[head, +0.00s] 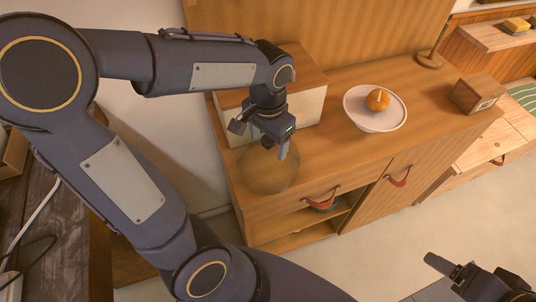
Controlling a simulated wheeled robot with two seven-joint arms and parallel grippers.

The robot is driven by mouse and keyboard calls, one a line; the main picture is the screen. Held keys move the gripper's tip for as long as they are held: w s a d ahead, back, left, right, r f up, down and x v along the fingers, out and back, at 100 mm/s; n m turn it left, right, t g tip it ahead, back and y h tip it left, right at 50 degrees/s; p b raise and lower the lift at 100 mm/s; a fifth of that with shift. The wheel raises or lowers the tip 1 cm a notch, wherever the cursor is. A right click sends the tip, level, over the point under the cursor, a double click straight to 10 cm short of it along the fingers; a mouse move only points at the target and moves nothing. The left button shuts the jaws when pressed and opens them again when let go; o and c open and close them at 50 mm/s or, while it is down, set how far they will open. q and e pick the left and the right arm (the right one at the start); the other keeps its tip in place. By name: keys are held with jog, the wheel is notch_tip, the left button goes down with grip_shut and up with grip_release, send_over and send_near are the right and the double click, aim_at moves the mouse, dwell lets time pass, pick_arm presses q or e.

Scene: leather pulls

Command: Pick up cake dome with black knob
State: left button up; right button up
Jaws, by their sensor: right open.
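The cake dome (268,176) is a see-through, amber-tinted dome at the left front of the wooden cabinet top. My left gripper (262,143) is directly over the dome and overlaps its top in the head view. Its black knob cannot be made out against my dark gripper. I cannot tell whether the fingers are closed on the knob, or whether the dome touches the cabinet top. My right gripper (450,272) is open at the lower right, over the floor and away from the cabinet.
A white cake stand (358,114) holds an orange round item (378,99) to the right of the dome. A pale box with a wooden top (309,103) stands behind my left gripper. A small wooden block sign (474,96) is further right. The cabinet front has leather pulls (399,177).

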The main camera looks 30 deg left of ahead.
pick_arm(q)
jog(key=shift+s+f, duration=0.25)
jog(key=c, duration=0.9)
jog(key=shift+r, duration=0.1)
